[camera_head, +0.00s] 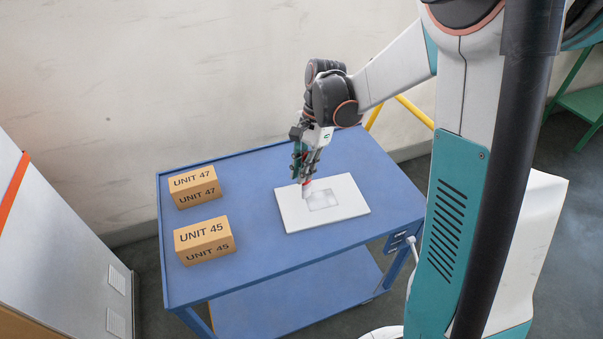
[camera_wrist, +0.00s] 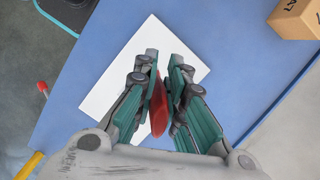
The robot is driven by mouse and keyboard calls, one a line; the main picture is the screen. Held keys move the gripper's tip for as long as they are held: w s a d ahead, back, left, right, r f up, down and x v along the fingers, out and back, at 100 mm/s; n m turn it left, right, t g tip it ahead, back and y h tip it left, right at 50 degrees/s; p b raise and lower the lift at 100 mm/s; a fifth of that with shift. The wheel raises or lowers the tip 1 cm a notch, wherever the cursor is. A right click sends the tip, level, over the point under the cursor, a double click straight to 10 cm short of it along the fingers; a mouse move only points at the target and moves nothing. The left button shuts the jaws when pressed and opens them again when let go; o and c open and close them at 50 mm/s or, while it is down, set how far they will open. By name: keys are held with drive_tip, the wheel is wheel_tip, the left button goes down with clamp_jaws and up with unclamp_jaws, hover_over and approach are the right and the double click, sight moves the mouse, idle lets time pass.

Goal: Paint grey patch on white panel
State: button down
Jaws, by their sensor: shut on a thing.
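A white panel (camera_head: 343,211) lies flat on the blue cart top, with a lightly shaded grey patch (camera_head: 324,200) near its middle. My gripper (camera_head: 303,176) points down over the panel's left part, shut on a red tool (camera_wrist: 158,108). In the head view the tool's pale lower end is at the patch's left side; I cannot tell whether it touches the panel. In the wrist view my gripper (camera_wrist: 163,66) is over the panel (camera_wrist: 112,78), and the fingers and red tool hide the grey patch.
The blue cart (camera_head: 262,170) has raised edges and a lower shelf. Two cardboard boxes, UNIT 47 (camera_head: 194,188) and UNIT 45 (camera_head: 204,241), stand on its left side. Free cart top lies between boxes and panel. A wall is behind; a grey cabinet (camera_head: 45,255) stands left.

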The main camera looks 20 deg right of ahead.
sight(304, 155)
drive_tip(key=shift+r+p, duration=0.9)
drive_tip(key=shift+r, duration=0.7)
